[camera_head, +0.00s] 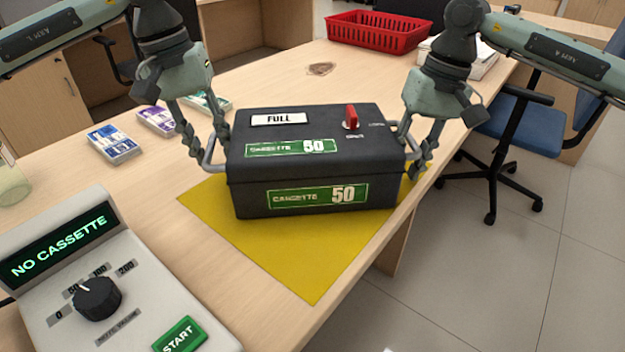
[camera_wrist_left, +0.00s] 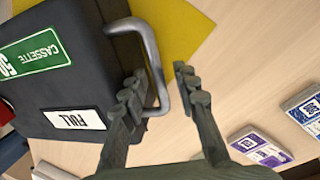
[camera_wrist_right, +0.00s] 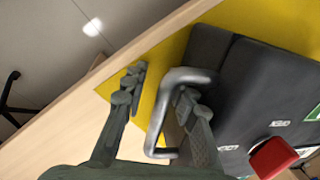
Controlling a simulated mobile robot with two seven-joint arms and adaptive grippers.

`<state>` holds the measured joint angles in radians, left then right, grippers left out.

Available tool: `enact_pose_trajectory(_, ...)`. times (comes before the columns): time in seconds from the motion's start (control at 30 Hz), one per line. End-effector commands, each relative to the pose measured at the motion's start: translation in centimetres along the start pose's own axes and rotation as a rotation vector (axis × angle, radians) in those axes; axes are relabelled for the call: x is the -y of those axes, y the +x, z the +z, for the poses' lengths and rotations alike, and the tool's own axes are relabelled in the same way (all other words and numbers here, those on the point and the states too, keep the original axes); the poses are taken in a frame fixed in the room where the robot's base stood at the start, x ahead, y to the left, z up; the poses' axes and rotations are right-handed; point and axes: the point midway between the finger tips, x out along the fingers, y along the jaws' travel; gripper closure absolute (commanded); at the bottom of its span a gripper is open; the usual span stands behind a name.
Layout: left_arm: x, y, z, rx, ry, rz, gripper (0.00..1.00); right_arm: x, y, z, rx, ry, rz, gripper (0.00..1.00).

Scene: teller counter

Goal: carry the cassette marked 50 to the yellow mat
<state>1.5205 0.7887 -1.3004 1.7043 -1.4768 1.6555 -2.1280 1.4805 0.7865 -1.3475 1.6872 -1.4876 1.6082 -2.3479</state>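The black cassette marked 50 (camera_head: 315,165) sits upright on the yellow mat (camera_head: 290,255), toward its back part. It has green labels, a FULL plate, a red knob and a grey handle at each end. My left gripper (camera_head: 207,137) is at the left handle (camera_wrist_left: 155,60), with its fingers apart on either side of the bar. My right gripper (camera_head: 414,150) is at the right handle (camera_wrist_right: 165,105), also with fingers apart around the bar. Gaps show between the fingers and the handles. The mat's middle is hidden under the cassette.
A grey machine (camera_head: 150,290) reading NO CASSETTE stands at the front left. Banknote bundles (camera_head: 113,143) lie at the left. A red basket (camera_head: 377,32) is at the back. The counter's right edge runs close beside the mat. A blue chair (camera_head: 520,130) stands beyond it.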

Motion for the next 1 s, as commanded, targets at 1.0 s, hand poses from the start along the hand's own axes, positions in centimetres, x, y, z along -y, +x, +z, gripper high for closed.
enact_pose_trajectory(1.0, 0.0, -8.1, 0.0, 0.000, 0.001, 0.000, 0.70, 0.2, -2.4, -0.1, -0.003, -0.002, -0.003, 0.71)
